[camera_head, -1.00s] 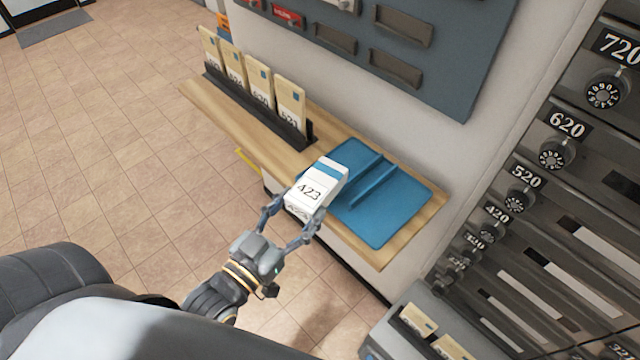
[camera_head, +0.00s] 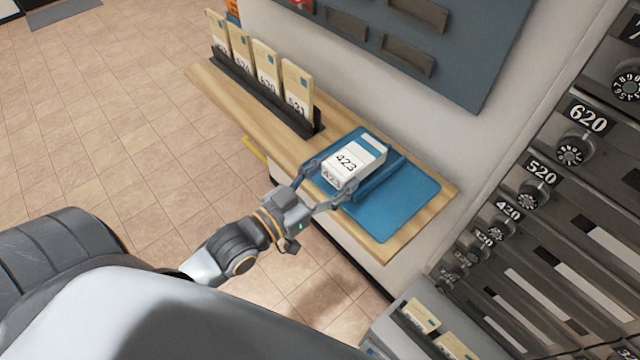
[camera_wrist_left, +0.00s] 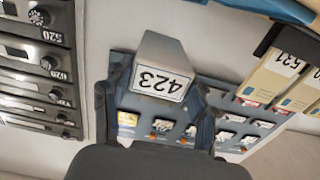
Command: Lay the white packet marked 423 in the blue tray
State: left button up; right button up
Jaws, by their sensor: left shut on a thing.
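The white packet marked 423 (camera_head: 352,160) is between the fingers of my left gripper (camera_head: 330,186), which is shut on it. The left wrist view shows the packet's 423 end (camera_wrist_left: 160,82) between the two fingers. The blue tray lies on a wooden shelf (camera_head: 225,95). My right gripper is not in view.
A black rack (camera_head: 262,100) with several tan envelopes stands on the shelf left of the tray. A blue-grey slotted panel (camera_head: 470,60) is on the wall behind. Numbered dial lockers (camera_head: 530,185) stand at the right. The tray's right part is bare.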

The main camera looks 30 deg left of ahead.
pick_arm(q)
jog(key=w, duration=0.1)
jog(key=w+d+f+b, duration=0.1)
jog(key=w+b, duration=0.1)
jog(key=shift+w+d+f, duration=0.2)
jog(key=shift+w+f, duration=0.2)
jog(key=shift+w+d+f+b, duration=0.15)
jog(key=shift+f+b, duration=0.3)
jog(key=shift+f, duration=0.45)
jog(key=shift+f+b, duration=0.4)
jog(key=shift+f, duration=0.4)
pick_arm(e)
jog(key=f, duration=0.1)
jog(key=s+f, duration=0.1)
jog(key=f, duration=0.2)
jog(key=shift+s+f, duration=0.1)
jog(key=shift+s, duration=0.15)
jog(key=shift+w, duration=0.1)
pick_arm(q)
jog(key=o, duration=1.2)
jog(key=shift+p, duration=0.35)
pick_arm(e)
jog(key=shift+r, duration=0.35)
